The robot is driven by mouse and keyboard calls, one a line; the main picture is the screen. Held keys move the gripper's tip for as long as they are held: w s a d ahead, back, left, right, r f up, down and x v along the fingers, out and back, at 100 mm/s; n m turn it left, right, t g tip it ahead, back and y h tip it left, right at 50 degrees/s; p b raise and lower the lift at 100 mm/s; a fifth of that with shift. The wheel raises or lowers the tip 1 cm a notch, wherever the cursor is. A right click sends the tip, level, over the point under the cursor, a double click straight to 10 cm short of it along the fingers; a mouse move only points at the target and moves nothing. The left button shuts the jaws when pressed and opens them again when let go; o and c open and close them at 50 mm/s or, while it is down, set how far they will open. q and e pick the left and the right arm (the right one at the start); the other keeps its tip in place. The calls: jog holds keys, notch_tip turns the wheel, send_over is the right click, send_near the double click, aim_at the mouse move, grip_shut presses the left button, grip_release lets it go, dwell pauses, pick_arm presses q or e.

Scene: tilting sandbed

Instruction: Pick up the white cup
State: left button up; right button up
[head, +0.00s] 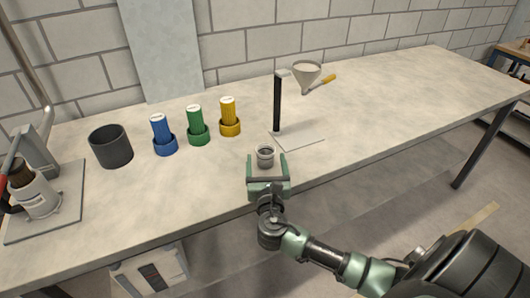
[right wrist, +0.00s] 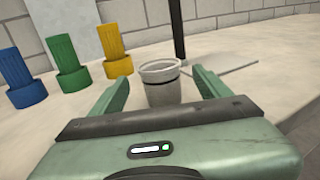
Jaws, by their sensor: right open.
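The white cup (head: 265,156) stands upright near the table's front edge in the head view. It looks greyish white, and its open rim shows in the right wrist view (right wrist: 161,84). My right gripper (head: 267,160) is open, with one finger on each side of the cup. In the right wrist view the fingers (right wrist: 160,88) show a gap to the cup on both sides. The cup's lower part is hidden behind the gripper body. My left gripper is not in view.
Behind the cup is a black stand (head: 277,104) with a funnel (head: 306,75). Blue (head: 162,136), green (head: 197,126) and yellow (head: 229,117) cylinders in holders stand to the left, beside a dark pot (head: 110,147). The table's right side (head: 400,95) is clear.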

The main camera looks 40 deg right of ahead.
aim_at(265, 144)
jog(key=shift+w+d+r, duration=0.2)
jog(key=shift+w, duration=0.15)
jog(key=shift+w+d+r+p, duration=0.35)
jog(key=shift+w+d, duration=0.15)
jog(key=shift+w, duration=0.25)
jog(key=x, duration=0.3)
jog(key=shift+w+d, duration=0.2)
jog(key=shift+w, duration=0.2)
jog(key=c, duration=1.3)
jog(key=shift+c, duration=0.6)
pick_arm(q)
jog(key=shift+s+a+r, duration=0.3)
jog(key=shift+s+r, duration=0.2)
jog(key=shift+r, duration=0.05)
pick_arm(e)
jog(key=shift+r, duration=0.1)
